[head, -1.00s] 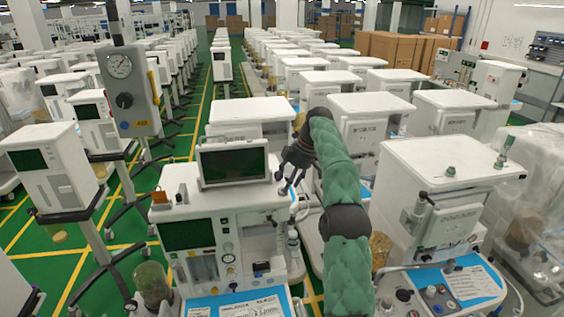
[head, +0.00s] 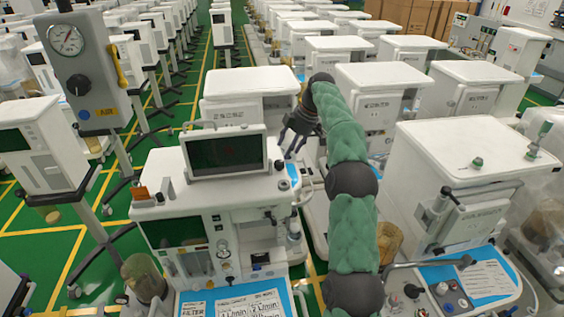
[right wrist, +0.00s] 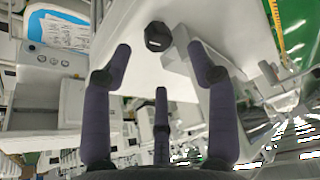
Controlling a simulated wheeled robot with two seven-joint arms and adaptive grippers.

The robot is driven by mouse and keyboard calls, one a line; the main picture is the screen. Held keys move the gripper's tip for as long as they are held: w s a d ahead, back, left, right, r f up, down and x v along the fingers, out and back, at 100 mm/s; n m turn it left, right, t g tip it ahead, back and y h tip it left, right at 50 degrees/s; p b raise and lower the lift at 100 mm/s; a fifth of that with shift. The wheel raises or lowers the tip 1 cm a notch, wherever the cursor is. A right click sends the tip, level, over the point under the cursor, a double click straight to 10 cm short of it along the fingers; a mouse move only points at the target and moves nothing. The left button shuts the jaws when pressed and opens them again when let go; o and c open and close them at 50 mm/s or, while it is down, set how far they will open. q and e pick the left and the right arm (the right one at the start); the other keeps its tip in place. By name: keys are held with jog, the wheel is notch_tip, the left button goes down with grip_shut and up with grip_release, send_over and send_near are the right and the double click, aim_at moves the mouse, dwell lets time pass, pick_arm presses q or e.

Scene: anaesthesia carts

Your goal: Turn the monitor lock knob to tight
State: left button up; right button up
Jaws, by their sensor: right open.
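The monitor (head: 225,152) is a dark screen in a pale frame on top of the white anaesthesia cart (head: 165,165). A small black knob (head: 279,165) sits beside the monitor's right edge; I take it for the lock knob. In the right wrist view a black faceted knob (right wrist: 157,37) stands beside a pale bracket, just beyond my fingertips. My right gripper (head: 289,146) is above and right of the monitor's right edge. Its dark fingers (right wrist: 160,62) are spread and empty, with the knob in line with the gap and apart from them. My left gripper is out of view.
A grey gauge panel (head: 88,85) on a pole stands at the left. A second white cart (head: 470,145) stands close on the right. More carts fill rows behind. Green floor (head: 100,235) shows at the left.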

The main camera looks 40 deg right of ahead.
aim_at(281, 162)
jog(key=x, duration=0.5)
jog(key=shift+w+d, duration=0.15)
jog(key=shift+d, duration=0.15)
jog(key=shift+a+f, duration=0.45)
jog(key=shift+f, duration=0.3)
jog(key=shift+w+d+f, duration=0.1)
jog(key=shift+w+f, duration=0.1)
jog(key=shift+w, duration=0.05)
jog(key=shift+s+r, duration=0.1)
jog(key=c, duration=1.1)
